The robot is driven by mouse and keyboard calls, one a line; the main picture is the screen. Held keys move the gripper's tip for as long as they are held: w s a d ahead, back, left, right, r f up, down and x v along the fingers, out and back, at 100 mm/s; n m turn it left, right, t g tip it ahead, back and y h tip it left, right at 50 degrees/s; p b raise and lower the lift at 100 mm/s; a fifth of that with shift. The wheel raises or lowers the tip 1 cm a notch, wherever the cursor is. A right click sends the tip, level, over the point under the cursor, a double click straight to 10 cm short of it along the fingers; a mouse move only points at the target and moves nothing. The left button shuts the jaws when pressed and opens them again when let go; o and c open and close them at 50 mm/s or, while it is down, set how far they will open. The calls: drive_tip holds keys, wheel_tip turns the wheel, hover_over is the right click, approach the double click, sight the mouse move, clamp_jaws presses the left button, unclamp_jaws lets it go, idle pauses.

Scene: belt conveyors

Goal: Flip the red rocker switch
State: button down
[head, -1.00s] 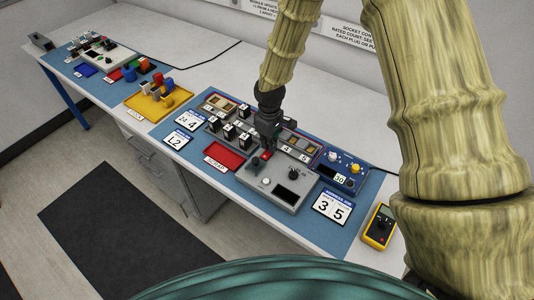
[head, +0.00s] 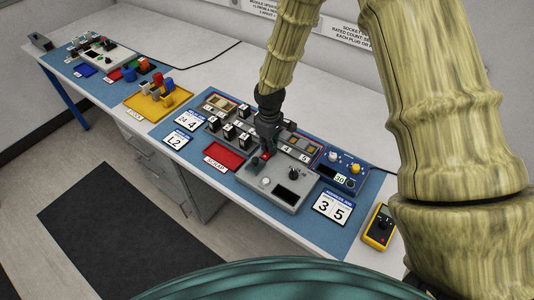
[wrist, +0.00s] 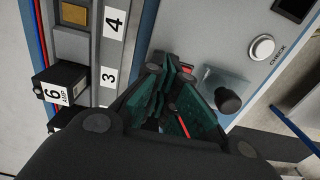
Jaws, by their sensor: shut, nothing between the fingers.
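The red rocker switch (head: 264,156) is on the grey panel (head: 285,203) near its back-left area, just under my gripper. The fingers also show in the wrist view (wrist: 172,95).
A black knob lever (wrist: 228,99) and a CHECK button (wrist: 262,47) stand close to the fingers. Black numbered blocks (head: 228,131) sit in a rack on the left. A blue box (head: 342,173) with knobs is on the right. A red tray (head: 224,156) lies left.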

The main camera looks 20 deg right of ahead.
drive_tip(key=shift+r+p, duration=2.6)
drive_tip(key=shift+r, duration=0.85)
